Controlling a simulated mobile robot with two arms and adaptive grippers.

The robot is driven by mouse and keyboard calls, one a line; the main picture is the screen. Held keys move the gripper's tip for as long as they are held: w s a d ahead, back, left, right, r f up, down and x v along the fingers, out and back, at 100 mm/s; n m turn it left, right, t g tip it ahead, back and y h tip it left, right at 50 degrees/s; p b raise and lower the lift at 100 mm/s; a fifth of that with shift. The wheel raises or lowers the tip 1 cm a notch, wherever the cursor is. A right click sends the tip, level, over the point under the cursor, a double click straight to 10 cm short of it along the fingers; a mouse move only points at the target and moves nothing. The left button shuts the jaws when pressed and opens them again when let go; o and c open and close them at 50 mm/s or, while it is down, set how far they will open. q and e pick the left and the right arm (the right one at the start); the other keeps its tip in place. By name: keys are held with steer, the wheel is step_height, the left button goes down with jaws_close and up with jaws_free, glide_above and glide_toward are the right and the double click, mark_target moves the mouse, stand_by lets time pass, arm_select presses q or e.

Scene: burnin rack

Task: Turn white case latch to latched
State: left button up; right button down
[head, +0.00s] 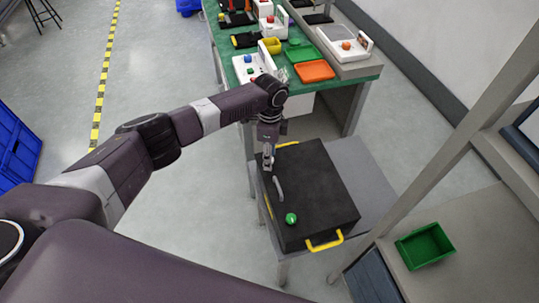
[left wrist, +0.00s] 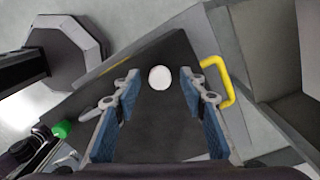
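The black case (head: 325,185) lies flat and closed on a grey stand. Its white latch knob, a round white disc (left wrist: 159,77), shows on the lid in the left wrist view; in the head view my arm hides it. My left gripper (head: 267,163) is over the case's left edge, pointing down. In the left wrist view its fingers (left wrist: 160,92) are spread wide and empty, with the white knob framed between the tips. I cannot tell how far the tips are above it. My right gripper is not in view.
The lid also carries a grey handle (head: 278,188) and a green knob (head: 291,218). Yellow handles (head: 325,241) stick out at the case ends. A green-topped bench (head: 366,67) with trays and devices stands behind. A green bin (head: 425,247) sits on the right-hand surface.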

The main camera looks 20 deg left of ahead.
arm_select(q)
steer(key=c, duration=0.6)
jaws_close()
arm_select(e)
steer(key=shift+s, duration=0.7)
arm_select(q)
steer(key=n+p, duration=0.1)
steer(key=n, duration=0.1)
steer(key=n+p, duration=0.1)
steer(key=p, duration=0.1)
steer(key=shift+r+n, duration=0.2)
steer(key=shift+n, duration=0.2)
steer(key=n+p, duration=0.3)
steer(key=n, duration=0.2)
steer(key=n+p, duration=0.2)
steer(key=n, duration=0.3)
steer(key=shift+p, duration=0.35)
steer(key=n+p, duration=0.1)
steer(key=n, duration=0.2)
steer(key=shift+f, duration=0.1)
steer(key=shift+n+p, duration=0.35)
steer(key=shift+n, duration=0.15)
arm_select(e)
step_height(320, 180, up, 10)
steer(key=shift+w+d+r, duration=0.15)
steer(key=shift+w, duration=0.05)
